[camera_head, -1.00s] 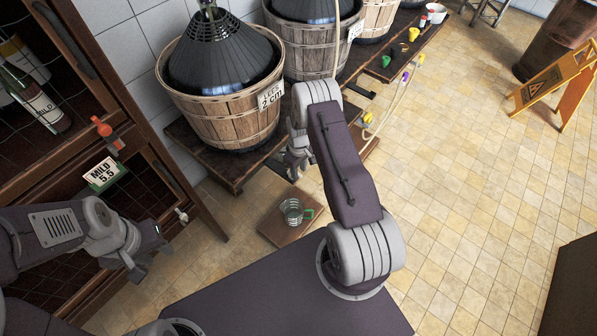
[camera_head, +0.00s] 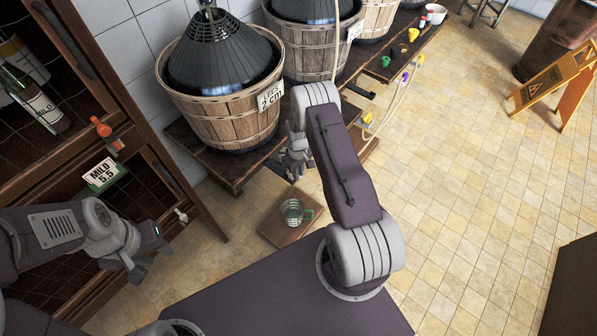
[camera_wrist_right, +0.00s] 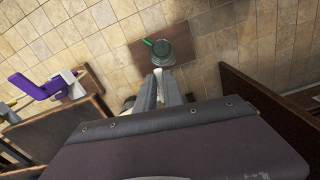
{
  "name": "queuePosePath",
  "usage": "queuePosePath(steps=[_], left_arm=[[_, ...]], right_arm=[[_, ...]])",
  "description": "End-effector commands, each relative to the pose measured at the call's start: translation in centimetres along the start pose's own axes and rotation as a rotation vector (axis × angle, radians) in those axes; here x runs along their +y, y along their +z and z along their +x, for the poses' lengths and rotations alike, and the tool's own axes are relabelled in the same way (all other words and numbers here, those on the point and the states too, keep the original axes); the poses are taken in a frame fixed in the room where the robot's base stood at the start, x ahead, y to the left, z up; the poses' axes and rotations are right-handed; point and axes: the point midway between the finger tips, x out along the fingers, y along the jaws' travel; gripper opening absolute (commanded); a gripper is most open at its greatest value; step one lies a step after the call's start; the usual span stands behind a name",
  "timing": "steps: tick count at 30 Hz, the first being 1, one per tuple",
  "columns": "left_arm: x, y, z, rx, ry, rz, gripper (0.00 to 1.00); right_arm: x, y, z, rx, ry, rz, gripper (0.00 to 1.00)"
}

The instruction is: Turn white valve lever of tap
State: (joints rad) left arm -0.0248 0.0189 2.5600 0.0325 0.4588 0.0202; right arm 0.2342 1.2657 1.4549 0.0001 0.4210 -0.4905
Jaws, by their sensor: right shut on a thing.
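My right gripper (camera_head: 294,168) is beside the bench edge, below the basket labelled "LEES 2 cm", partly hidden by my arm in the head view. In the right wrist view its fingers (camera_wrist_right: 160,92) are shut on a slim white piece, which looks like the white valve lever (camera_wrist_right: 158,86). The tap body is hidden by the gripper. A glass jug with a green handle (camera_head: 292,211) stands below on a small wooden board; it also shows beyond the fingertips in the wrist view (camera_wrist_right: 163,54). My left gripper (camera_head: 152,260) is open and empty at the lower left.
Demijohn baskets (camera_head: 222,113) stand on the dark bench (camera_head: 222,173). A purple-levered tap (camera_wrist_right: 35,87) is at the left of the wrist view. A wooden cabinet (camera_head: 168,178) stands on the left. The tiled floor on the right is open, with a yellow sign (camera_head: 545,84) farther back.

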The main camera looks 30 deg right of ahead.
Motion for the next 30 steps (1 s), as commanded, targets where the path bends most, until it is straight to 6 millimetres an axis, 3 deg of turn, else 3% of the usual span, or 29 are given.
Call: queuePosePath(steps=[30], left_arm=[[0.0, 0.1, 1.1, 0.000, 0.000, 0.000, 0.36]], right_arm=[[-2.9, -1.5, 0.1, 0.001, 0.000, 0.933, 0.00]])
